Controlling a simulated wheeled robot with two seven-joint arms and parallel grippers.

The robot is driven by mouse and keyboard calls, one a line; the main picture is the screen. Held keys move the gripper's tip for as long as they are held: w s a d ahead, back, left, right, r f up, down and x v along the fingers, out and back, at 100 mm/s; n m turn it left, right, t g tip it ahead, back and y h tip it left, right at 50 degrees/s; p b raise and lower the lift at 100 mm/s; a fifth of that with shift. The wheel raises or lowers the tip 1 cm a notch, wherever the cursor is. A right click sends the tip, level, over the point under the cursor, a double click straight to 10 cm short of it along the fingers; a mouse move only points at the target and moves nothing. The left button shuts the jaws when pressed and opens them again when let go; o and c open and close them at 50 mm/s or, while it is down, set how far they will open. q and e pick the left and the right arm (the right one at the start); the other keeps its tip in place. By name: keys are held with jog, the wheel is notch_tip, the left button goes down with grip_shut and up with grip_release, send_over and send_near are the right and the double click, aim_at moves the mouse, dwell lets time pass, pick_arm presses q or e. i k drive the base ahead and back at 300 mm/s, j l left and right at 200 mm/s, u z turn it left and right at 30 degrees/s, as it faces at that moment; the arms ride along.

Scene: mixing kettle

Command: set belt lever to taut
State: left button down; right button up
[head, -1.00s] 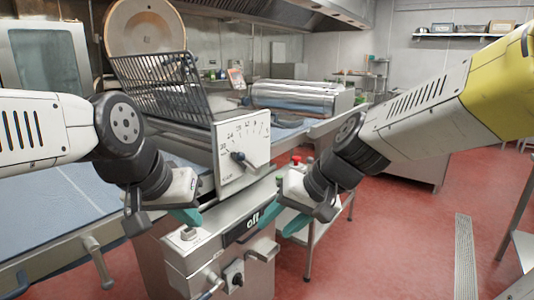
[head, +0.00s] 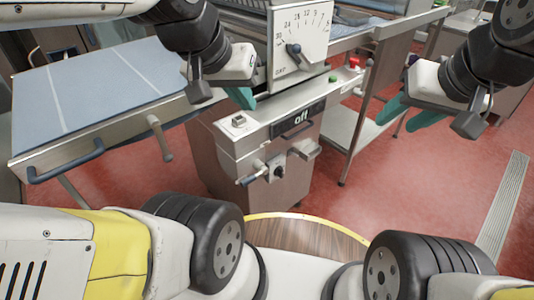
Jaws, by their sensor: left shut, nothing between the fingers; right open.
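The sheeter machine (head: 245,150) stands ahead, with a blue belt table (head: 90,90) out to the left. A grey lever (head: 160,138) hangs at the table's near edge, close to the machine. A smaller lever with a dark grip (head: 252,180) is on the machine's front. I cannot tell which is the belt lever; no taut marking is readable. My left gripper (head: 244,99) is shut and empty, in front of the machine's upper left part. My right gripper (head: 408,114) is open and empty, to the right of the machine.
A red button (head: 354,63) is at the right. A blue handle (head: 65,168) juts from the table's near left. Red floor (head: 420,180) is clear at right.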

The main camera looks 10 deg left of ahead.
aim_at(151, 119)
jog(key=u, duration=1.75)
jog(key=l+u, duration=0.2)
jog(key=u, duration=0.15)
jog(key=l+u, duration=0.2)
jog(key=u, duration=0.15)
jog(key=k+l+u, duration=0.1)
jog(key=u, duration=0.2)
jog(key=k+l+u, duration=0.15)
jog(key=l, duration=0.25)
jog(key=k+l+u, duration=0.1)
jog(key=l, duration=0.3)
jog(key=k+l+u, duration=0.15)
jog(key=l, duration=0.25)
jog(key=k+l+u, duration=0.15)
jog(key=l, duration=0.75)
jog(key=k, duration=0.05)
